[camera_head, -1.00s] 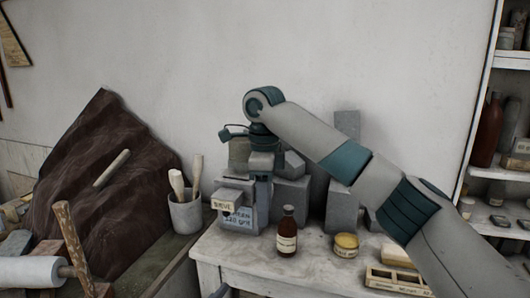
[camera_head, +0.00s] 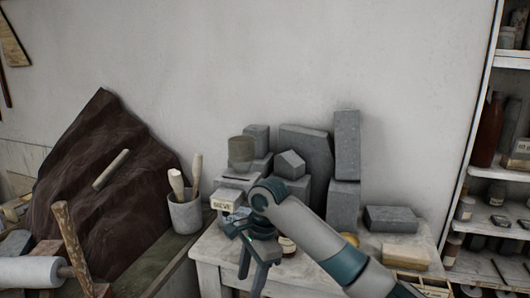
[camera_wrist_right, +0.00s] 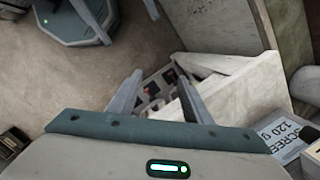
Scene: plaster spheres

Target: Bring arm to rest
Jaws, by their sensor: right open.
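My right arm (camera_head: 310,238) comes in from the lower right in the head view. Its gripper (camera_head: 251,279) hangs with its fingers pointing down, over the front left edge of the white table (camera_head: 208,271). In the right wrist view the two fingers of the gripper (camera_wrist_right: 160,84) are spread apart with nothing between them. Below them are the floor and the pale edge of the table (camera_wrist_right: 225,92). My left gripper is in neither current view.
Grey blocks (camera_head: 303,143) stand at the table's back. Left are a tool cup (camera_head: 186,214) and a rolling pin (camera_head: 30,271). A shelf (camera_head: 495,172) stands right.

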